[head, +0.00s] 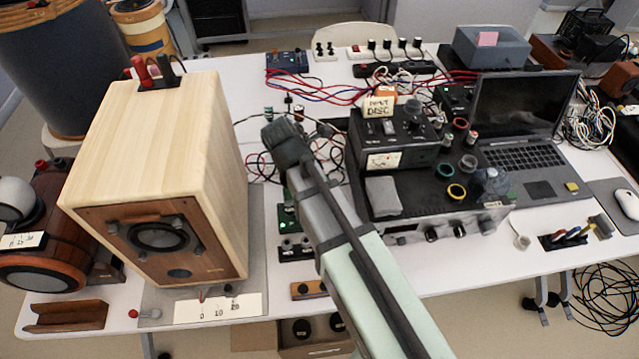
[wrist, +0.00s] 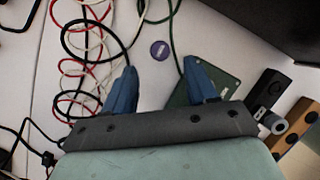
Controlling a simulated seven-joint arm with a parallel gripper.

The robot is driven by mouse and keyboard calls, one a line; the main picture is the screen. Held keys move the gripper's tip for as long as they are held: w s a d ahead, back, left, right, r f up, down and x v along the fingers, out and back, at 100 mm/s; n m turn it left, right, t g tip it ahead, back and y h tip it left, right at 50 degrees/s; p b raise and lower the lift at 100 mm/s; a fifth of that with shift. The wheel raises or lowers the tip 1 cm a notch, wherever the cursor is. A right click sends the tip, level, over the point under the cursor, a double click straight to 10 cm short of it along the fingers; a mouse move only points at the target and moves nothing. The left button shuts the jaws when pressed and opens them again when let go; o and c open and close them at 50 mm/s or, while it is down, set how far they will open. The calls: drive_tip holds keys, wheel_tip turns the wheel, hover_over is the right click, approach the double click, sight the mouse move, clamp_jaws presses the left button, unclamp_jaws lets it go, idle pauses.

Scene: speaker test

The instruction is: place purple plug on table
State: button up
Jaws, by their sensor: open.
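The purple plug (wrist: 160,49) shows in the wrist view as a small round purple disc with a pale mark. It appears to rest on the white table (wrist: 215,45). My gripper (wrist: 158,78) is open, with its two blue fingers apart and nothing between them. The plug lies just beyond the fingertips, between their lines, and no finger appears to touch it. In the head view my gripper (head: 283,138) is over the table between the wooden speaker and the black equipment. I cannot make out the plug in the head view.
Red, black and white cables (wrist: 88,40) lie left of the fingers. A green board (wrist: 212,82) lies by the right finger. The wooden speaker (head: 205,140) stands left of my arm. Black equipment (head: 425,185) and an open laptop (head: 530,155) stand to the right.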

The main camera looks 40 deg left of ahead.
drive_tip(key=shift+w+x, duration=0.1)
drive_tip(key=shift+x, duration=1.45)
drive_tip(key=shift+w+x, duration=0.15)
drive_tip(key=shift+x, duration=1.45)
drive_tip(key=shift+d+r, duration=0.1)
drive_tip(key=shift+d, duration=0.1)
drive_tip(key=shift+c, duration=0.2)
clamp_jaws()
